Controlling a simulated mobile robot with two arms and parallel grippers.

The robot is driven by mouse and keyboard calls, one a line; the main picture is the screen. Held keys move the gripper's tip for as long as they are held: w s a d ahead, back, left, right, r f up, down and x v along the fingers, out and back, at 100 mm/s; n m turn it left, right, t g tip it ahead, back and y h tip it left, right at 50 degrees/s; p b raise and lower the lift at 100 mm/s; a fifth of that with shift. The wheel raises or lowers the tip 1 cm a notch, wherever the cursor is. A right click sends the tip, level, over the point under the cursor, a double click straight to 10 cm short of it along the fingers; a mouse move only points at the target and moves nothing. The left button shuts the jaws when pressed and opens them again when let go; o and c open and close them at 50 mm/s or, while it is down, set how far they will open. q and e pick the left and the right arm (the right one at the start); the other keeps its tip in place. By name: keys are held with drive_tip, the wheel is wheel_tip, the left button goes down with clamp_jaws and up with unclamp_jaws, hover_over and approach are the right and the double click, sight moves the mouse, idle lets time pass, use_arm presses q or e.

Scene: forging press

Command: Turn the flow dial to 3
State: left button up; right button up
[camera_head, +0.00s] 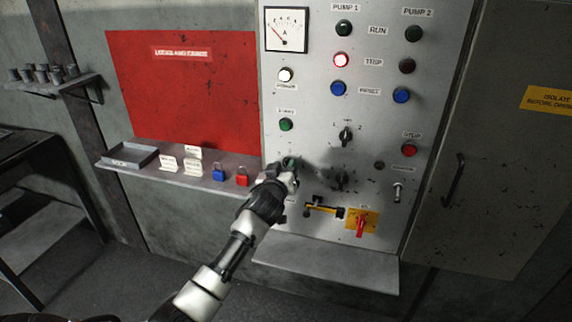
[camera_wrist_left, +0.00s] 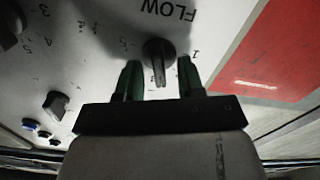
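The dark flow dial (camera_wrist_left: 160,50) shows in the left wrist view, just beyond my fingers, under the upside-down FLOW lettering. A 1 is readable to its right; other marks are faint, and I cannot tell its setting. My left gripper (camera_wrist_left: 160,78) is open, with one green finger on each side of the dial and a gap to both. In the head view my left gripper (camera_head: 291,168) is at the left part of the control panel (camera_head: 310,110) and hides the flow dial. My right gripper is not in view.
To the right of my gripper are two black knobs (camera_head: 346,136) (camera_head: 341,180), a yellow-black handle (camera_head: 324,209) and a red switch (camera_head: 361,225). A shelf with a red padlock (camera_head: 242,178) and a blue padlock (camera_head: 218,172) is on the left. A ledge (camera_head: 325,262) juts out below.

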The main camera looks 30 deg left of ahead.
use_arm(q)
drive_tip(key=shift+w+a, duration=0.1)
drive_tip(key=shift+w, duration=0.35)
clamp_jaws()
drive_tip(key=shift+m, duration=1.8)
unclamp_jaws()
